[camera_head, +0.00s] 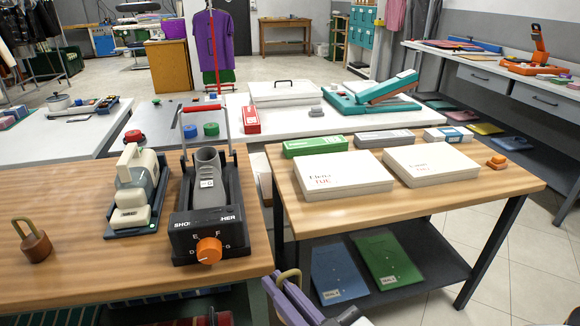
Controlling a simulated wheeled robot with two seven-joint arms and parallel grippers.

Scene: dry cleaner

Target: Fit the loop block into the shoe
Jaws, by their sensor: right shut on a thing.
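The shoe (208,172) is a grey, hollow upright form with an open top. It sits in a black shoe stretcher (207,222) with an orange knob and a raised U-shaped bar. A round brown block with a brass loop (36,242) stands on the wooden counter at the far left. My right gripper (280,287), with purple fingers, is at the bottom edge, right of and nearer than the stretcher. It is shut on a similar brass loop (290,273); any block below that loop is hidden. My left gripper is not in view.
A second wooden table (440,210) with white boxes (325,172) stands to the right. The counter (90,270) is clear between the loop block and the stretcher.

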